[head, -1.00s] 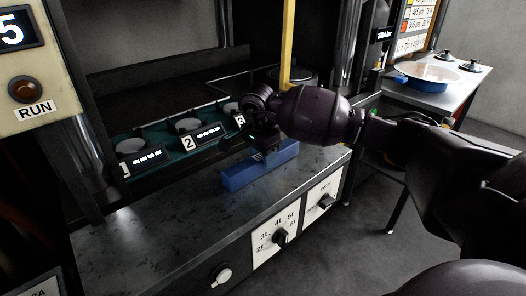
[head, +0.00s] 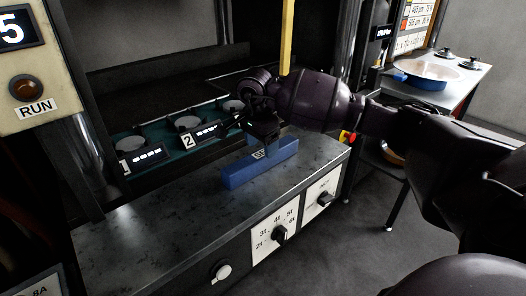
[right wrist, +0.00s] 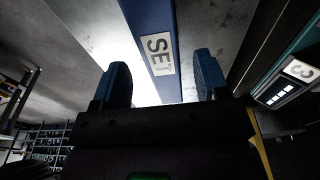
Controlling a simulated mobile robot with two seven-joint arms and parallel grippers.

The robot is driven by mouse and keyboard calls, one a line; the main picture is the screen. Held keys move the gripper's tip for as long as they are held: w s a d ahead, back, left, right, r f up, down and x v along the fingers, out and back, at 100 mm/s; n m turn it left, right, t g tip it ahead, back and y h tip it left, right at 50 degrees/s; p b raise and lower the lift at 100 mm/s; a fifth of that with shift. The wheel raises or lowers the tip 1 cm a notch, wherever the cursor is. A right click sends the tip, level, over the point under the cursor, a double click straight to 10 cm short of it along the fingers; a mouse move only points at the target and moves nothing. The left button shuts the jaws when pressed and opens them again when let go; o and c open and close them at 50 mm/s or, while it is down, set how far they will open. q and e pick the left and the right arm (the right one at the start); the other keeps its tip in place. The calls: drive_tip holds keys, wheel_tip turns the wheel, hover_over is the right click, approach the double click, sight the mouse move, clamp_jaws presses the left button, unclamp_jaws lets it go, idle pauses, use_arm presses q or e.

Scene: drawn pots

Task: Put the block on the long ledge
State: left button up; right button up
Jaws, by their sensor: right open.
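The blue block (head: 245,172) is a long bar with a white "SET" label, lying on the grey metal ledge (head: 150,232) at the front of the machine. In the right wrist view the block (right wrist: 147,20) shows its label between my two fingers. My right gripper (head: 264,143) is just above the block and behind its label. It also shows in the right wrist view (right wrist: 162,82) with its blue-padded fingers apart, one on each side of the block, with gaps visible. My left gripper is out of view.
Behind the ledge is a green strip with round pads and number tags 1 (head: 126,167) and 2 (head: 187,141). Knobs (head: 280,234) sit on the front panel below. A yellow post (head: 287,40) rises behind my right gripper. A side table holds a pan (head: 428,73).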

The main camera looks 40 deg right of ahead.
sight(259, 155)
wheel_tip(259, 155, up, 9)
drive_tip(key=a, duration=0.1)
drive_tip(key=shift+p, duration=0.3)
drive_tip(key=shift+f, duration=0.15)
